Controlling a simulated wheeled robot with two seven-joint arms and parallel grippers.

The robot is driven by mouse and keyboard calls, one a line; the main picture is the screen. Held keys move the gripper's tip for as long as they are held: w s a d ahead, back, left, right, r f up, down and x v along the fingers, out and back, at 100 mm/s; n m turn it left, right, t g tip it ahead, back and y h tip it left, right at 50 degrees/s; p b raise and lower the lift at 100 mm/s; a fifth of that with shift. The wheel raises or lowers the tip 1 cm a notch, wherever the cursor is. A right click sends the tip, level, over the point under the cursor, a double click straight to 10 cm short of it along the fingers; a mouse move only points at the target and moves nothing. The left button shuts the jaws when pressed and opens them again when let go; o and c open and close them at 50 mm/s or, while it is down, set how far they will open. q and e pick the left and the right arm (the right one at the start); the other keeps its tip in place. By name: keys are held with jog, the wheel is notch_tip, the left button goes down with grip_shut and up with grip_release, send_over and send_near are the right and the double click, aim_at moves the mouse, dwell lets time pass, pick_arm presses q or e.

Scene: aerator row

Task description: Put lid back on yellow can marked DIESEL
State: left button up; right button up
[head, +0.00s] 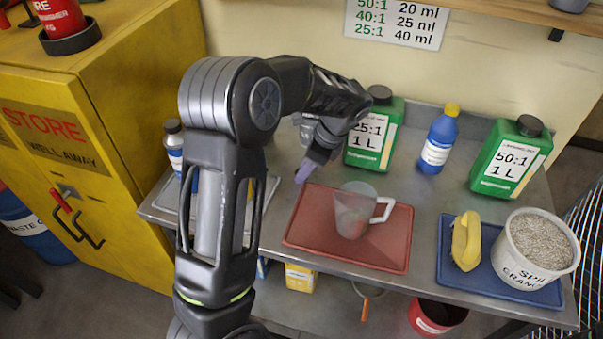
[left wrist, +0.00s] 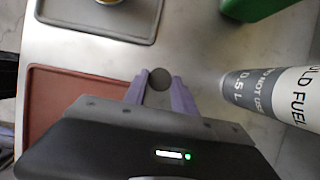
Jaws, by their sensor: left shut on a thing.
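My left gripper (head: 307,170) is above the bench, just beyond the back left corner of the red tray. In the left wrist view its purple fingers (left wrist: 160,86) are shut on a small dark round lid (left wrist: 160,78). The lid is clear of any can. I cannot make out a can marked DIESEL. A can with a golden rim (left wrist: 108,2) is cut off at the top of the left wrist view, on a grey tray (left wrist: 95,28). In the head view my left arm covers most of that tray; a bit of yellow (head: 250,187) shows there.
A white OLD FUEL bottle (left wrist: 275,92) is close beside the fingers. The red tray (head: 300,232) holds a clear jug (head: 352,210). Green jugs (head: 373,140) and a blue bottle (head: 438,140) stand behind. A blue tray (head: 500,286) is at the right.

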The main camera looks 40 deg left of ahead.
pick_arm(q)
grip_shut()
notch_tip(320, 180, up, 10)
jog(key=b, duration=0.1)
dwell(0.4)
dwell(0.5)
